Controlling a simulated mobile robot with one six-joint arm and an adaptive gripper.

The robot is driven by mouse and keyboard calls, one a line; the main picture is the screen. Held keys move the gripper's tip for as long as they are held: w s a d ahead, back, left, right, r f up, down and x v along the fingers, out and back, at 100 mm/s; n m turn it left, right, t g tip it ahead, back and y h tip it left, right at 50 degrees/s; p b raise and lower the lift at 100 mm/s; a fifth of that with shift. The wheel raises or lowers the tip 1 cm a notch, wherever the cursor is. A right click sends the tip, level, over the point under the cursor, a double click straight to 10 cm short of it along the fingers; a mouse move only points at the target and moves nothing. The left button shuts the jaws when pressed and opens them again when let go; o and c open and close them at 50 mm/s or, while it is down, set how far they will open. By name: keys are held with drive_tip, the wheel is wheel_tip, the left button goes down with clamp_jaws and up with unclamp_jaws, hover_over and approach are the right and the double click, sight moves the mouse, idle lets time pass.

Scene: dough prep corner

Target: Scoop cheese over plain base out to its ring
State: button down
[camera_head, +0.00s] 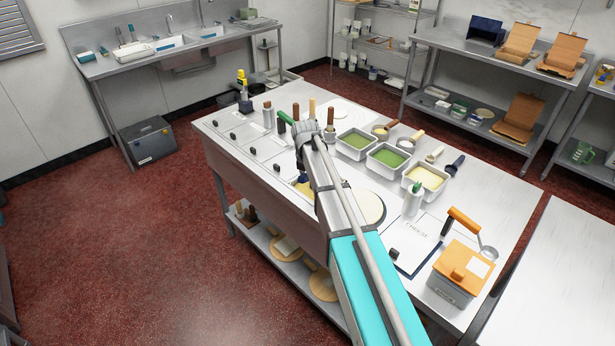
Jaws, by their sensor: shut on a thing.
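My gripper (302,160) is over the middle of the prep table, at the far end of my arm. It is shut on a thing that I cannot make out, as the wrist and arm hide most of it. A dark tip shows below it, close above a yellowish patch (304,188). A pale round base (371,206) lies right of my arm, which covers its left part. Another pale round (345,110) lies at the table's back. A tub of pale yellow shreds (427,178), possibly cheese, stands to the right. A clipboard marked CHEESE (416,232) lies nearer.
Two tubs of green filling (356,141) (388,158) stand beside the yellow tub. A white bottle (412,200) stands close by. An orange-lidded box (463,268) and an orange-handled tool (466,222) occupy the right end. Upright wooden handles (296,111) crowd the space behind my gripper.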

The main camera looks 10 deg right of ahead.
drive_tip(key=shift+r+p, duration=3.75)
drive_tip(key=shift+r, duration=0.3)
drive_tip(key=shift+f, duration=0.1)
drive_tip(key=shift+s+a+f+t+h+b, duration=0.15)
drive_tip(key=shift+s+f+t+h+b, duration=0.05)
drive_tip(key=shift+s+t+b, duration=0.15)
drive_tip(key=shift+s+a+f+t+h+b, duration=0.15)
drive_tip(key=shift+s+t+h+b, duration=0.1)
drive_tip(key=shift+s+t, duration=0.1)
drive_tip(key=shift+s+a+f+t+h+b, duration=0.2)
drive_tip(key=shift+s+a+t+h+b, duration=0.2)
drive_tip(key=shift+t+b, duration=0.3)
drive_tip(key=shift+w+r, duration=0.1)
drive_tip(key=shift+r, duration=0.1)
drive_tip(key=shift+r+p, duration=1.45)
drive_tip(key=shift+p, duration=0.2)
